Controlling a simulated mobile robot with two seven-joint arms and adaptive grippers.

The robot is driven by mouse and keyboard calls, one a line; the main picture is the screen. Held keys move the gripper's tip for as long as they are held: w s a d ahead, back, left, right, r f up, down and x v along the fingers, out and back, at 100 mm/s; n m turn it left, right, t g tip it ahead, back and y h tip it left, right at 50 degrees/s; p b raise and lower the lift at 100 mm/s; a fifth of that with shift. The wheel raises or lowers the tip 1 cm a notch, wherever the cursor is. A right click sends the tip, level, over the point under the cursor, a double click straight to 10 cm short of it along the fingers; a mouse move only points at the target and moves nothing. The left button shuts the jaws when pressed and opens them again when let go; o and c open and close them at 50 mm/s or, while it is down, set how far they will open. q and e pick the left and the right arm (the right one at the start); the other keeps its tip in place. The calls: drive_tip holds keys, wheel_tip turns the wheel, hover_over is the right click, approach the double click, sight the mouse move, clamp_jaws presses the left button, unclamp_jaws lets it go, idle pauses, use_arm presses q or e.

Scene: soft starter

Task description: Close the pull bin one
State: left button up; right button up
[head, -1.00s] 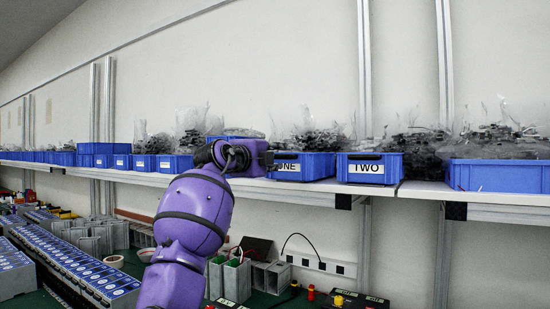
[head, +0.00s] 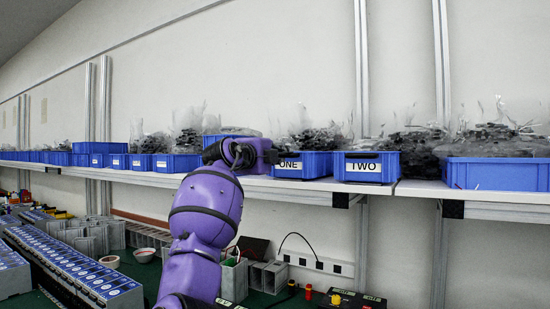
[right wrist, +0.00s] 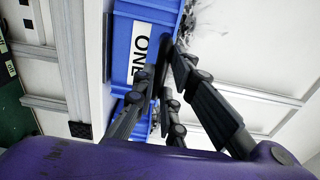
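Pull bin one is a blue bin (head: 316,166) with a white ONE label, on the shelf in the head view. My left gripper is not in view.
Bin two (head: 363,167) stands right of bin one. More blue bins line the shelf (head: 420,188) on both sides, several with bagged parts. Below is a green bench with battery-like blocks (head: 80,265), grey boxes and a socket strip (head: 315,263).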

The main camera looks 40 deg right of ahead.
drive_tip(key=o, duration=0.4)
drive_tip(key=shift+a, duration=0.1)
drive_tip(key=v, duration=1.2)
